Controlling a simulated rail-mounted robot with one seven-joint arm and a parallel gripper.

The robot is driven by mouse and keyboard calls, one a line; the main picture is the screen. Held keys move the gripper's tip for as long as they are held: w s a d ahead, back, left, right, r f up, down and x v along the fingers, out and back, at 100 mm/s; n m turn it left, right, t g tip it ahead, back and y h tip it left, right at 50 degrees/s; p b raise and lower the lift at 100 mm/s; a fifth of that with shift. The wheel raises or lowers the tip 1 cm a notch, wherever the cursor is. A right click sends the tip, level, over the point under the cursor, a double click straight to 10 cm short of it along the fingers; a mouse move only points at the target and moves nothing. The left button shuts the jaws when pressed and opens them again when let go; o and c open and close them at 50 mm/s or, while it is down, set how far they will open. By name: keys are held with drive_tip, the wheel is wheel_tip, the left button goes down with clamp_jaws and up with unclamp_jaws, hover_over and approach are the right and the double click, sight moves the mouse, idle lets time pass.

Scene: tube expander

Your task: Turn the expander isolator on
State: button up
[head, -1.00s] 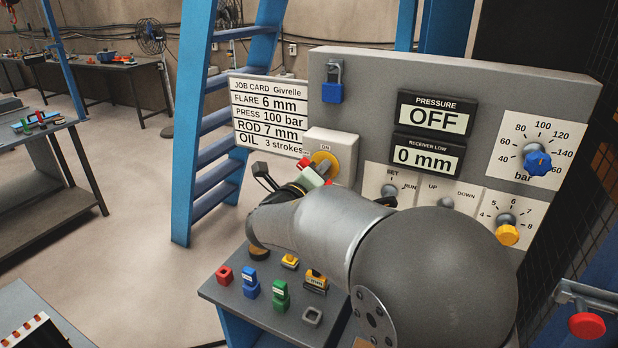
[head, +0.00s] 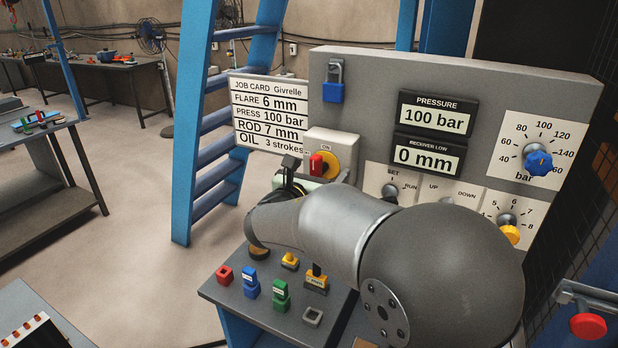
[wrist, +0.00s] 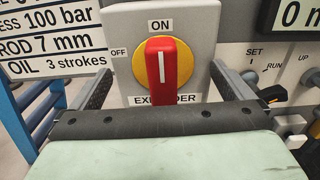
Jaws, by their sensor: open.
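The expander isolator is a grey box (head: 345,143) with a yellow disc and a red handle (head: 316,163). In the wrist view the red handle (wrist: 161,65) stands upright, its white line pointing to ON; OFF is marked at the left. My gripper (wrist: 163,88) is open, with one finger on each side of the handle and a gap to both. In the head view my gripper (head: 314,174) is just in front of the isolator, partly hidden by my arm. The pressure display (head: 436,115) reads 100 bar.
The panel (head: 380,80) also holds a receiver display (head: 428,156) reading 0 mm, a blue knob (head: 538,162), a yellow knob (head: 509,235) and a blue padlock (head: 333,90). The job card (head: 268,115) is at the left. Several small coloured blocks stand on the shelf below.

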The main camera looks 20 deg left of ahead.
drive_tip(key=s+b, duration=0.1)
drive_tip(key=s, duration=0.6)
drive_tip(key=shift+a, duration=0.45)
drive_tip(key=shift+d, duration=0.1)
